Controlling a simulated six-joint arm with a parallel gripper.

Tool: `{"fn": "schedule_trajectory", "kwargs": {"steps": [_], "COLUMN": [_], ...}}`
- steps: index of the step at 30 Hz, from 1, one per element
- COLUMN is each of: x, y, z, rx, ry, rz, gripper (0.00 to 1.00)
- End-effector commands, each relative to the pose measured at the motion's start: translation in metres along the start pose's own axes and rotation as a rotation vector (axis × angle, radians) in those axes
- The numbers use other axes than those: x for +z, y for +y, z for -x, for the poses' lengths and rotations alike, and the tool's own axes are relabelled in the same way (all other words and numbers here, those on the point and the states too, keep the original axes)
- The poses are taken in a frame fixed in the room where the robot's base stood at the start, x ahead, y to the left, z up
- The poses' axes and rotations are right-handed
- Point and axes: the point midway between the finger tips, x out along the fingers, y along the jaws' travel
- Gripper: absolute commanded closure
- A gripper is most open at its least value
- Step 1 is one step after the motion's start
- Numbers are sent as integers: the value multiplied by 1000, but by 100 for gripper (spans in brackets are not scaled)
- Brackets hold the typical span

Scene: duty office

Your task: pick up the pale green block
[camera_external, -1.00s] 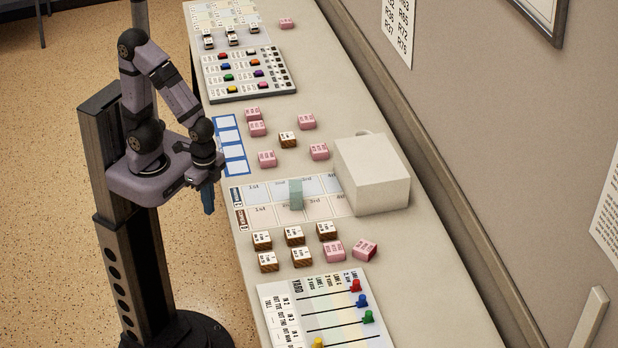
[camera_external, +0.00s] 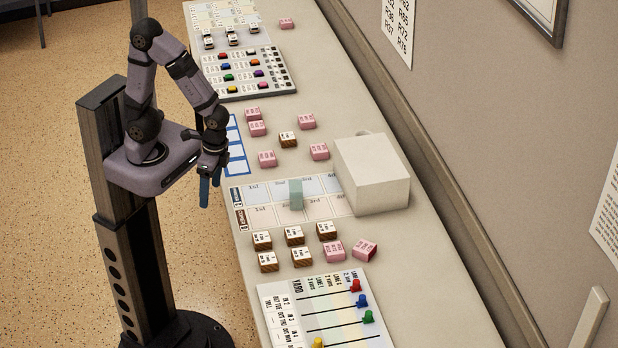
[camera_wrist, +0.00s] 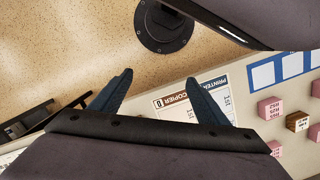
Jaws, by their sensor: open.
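The pale green block (camera_external: 296,194) stands upright on the labelled card (camera_external: 262,214) on the table, to the left of a large white box. My gripper (camera_external: 210,190) points down near the table's left edge, to the left of the block and apart from it. In the wrist view, the two blue fingers of my gripper (camera_wrist: 158,92) are spread with nothing between them. Part of the card (camera_wrist: 183,108) shows beyond the fingers there. I cannot see the pale green block in the wrist view.
The white box (camera_external: 375,175) stands right of the card. Several pink blocks (camera_external: 267,158) and wood-sided blocks (camera_external: 294,235) lie behind and in front of it. A yard board (camera_external: 325,308) with coloured pegs lies at the near end. A peg tray (camera_external: 247,73) lies farther back.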

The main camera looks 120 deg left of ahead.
Motion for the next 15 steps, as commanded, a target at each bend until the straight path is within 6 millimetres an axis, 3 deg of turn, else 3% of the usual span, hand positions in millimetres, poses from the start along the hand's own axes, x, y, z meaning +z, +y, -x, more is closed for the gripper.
{"fn": "schedule_trajectory", "kwargs": {"steps": [1,4,8,11,15], "x": [10,21,19,2,-48], "y": [-15,-39,-67,-90,-118], "z": [8,4,-7,-19,-36], "rx": [14,32,40,28,-14], "ry": [-59,-144,-167,-122,35], "rz": [78,181,258,297,296], "gripper": [31,31,31,31,31]}}
